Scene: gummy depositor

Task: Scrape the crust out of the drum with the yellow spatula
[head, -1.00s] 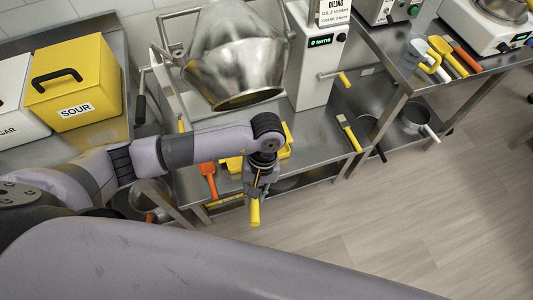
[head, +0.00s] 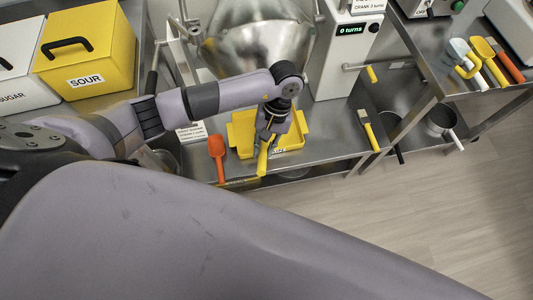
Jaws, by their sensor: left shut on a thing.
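The steel drum (head: 255,48) stands at the top middle in the head view; its inside and any crust are hidden from here. My left gripper (head: 266,142) is in front of and below the drum, over the yellow tray. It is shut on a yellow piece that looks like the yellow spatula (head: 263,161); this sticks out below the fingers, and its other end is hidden. My right gripper is not in view.
A yellow tray (head: 241,137) and an orange spatula (head: 217,155) are on the steel bench. The white machine (head: 335,70) reads "0 turns". A yellow-handled brush (head: 370,132) lies to the right. The yellow SOUR box (head: 88,55) is at the left. The floor at lower right is clear.

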